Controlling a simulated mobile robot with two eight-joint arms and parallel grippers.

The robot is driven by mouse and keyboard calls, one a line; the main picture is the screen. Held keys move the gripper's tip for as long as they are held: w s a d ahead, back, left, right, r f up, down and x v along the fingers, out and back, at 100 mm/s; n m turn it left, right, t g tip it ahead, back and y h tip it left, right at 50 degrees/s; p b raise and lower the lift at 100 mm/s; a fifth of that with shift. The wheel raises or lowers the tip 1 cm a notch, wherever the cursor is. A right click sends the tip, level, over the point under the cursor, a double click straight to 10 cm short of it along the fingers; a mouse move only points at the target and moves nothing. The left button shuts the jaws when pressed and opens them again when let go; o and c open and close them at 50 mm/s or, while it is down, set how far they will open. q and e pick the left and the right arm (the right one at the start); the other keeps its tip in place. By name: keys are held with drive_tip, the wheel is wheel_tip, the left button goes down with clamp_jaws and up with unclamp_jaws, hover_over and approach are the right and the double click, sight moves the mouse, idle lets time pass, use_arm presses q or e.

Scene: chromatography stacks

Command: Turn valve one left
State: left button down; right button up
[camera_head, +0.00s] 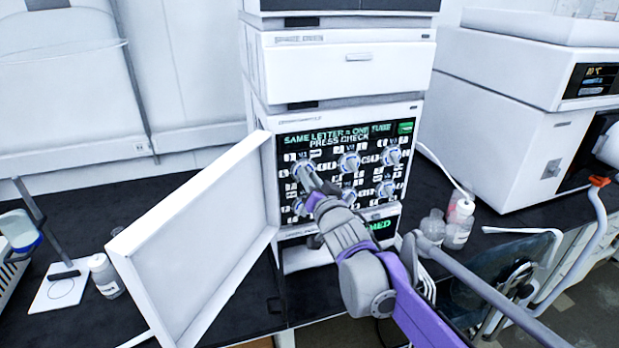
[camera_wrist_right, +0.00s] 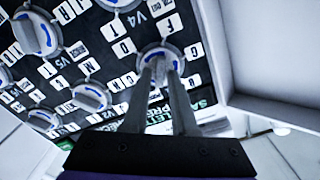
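The valve panel (camera_head: 337,214) is on the front of the white unit, with several round white knobs marked with blue. Valve one (camera_head: 301,164), labelled V1, is the upper left knob. My right gripper (camera_head: 307,177) reaches it from the lower right and partly covers it. In the right wrist view, the two fingers of my right gripper (camera_wrist_right: 165,72) are at the face of this knob (camera_wrist_right: 160,53), with a gap between them. I cannot tell whether they press on its handle. My left gripper is not in view.
The panel's white door (camera_head: 205,245) stands open on the left. Other knobs sit close by, such as V2 (camera_head: 349,162). Bottles (camera_head: 459,222) stand right of the unit, and a small bottle (camera_head: 105,276) stands left.

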clamp_jaws()
drive_tip(key=shift+n, duration=0.3)
drive_tip(key=shift+a+n+p, duration=0.15)
drive_tip(key=shift+n+p, duration=1.1)
drive_tip(key=shift+n, duration=1.55)
drive_tip(key=shift+a+n+p, duration=0.1)
drive_tip(key=shift+n+p, duration=1.15)
drive_tip(key=shift+n, duration=1.55)
drive_tip(key=shift+s+f, duration=0.1)
drive_tip(key=shift+o, duration=2)
unclamp_jaws()
